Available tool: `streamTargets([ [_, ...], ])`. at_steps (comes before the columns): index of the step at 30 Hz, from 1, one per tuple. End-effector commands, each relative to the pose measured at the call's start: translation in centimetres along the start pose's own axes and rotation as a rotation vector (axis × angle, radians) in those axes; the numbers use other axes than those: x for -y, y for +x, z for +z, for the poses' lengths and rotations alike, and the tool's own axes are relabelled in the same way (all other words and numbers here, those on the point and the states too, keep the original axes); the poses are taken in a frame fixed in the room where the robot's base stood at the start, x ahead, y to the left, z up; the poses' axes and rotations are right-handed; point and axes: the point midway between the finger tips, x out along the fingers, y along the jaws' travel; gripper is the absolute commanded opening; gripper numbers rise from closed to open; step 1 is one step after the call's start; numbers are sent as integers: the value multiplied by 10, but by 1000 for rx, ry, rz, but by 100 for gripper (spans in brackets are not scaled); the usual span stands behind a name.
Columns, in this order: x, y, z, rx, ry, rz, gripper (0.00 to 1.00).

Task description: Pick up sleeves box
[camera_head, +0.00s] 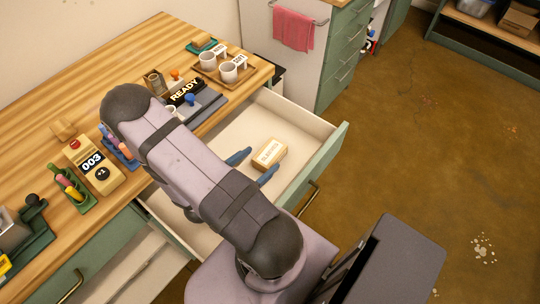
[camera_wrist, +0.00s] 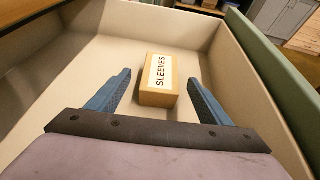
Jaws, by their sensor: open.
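The sleeves box (camera_head: 269,154) is a small tan box with a white label reading SLEEVES. It lies on the floor of an open drawer (camera_head: 292,113) with a green front. In the wrist view the box (camera_wrist: 157,92) sits ahead of my gripper, in line with the gap between the fingers. My gripper (camera_head: 253,163) is open with two blue fingers inside the drawer; in the wrist view the fingers (camera_wrist: 160,97) flank the near part of the box with gaps on both sides. Nothing is held. My arm hides part of the drawer in the head view.
The wooden tabletop (camera_head: 140,47) lies left of the drawer, with a counter reading 003 (camera_head: 92,164), a READY sign (camera_head: 185,92) and a tray of white cups (camera_head: 243,80). The drawer walls (camera_wrist: 243,75) surround the box. The drawer floor around the box is bare.

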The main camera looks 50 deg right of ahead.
Motion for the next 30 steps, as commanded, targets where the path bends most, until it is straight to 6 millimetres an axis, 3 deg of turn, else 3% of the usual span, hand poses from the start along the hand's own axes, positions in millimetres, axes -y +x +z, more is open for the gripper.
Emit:
streamTargets([
  [14, 2, 20, 1, 0, 2, -4, 73],
  [24, 3, 54, 1, -2, 2, -6, 73],
  [30, 2, 64, 1, 0, 1, -2, 73],
])
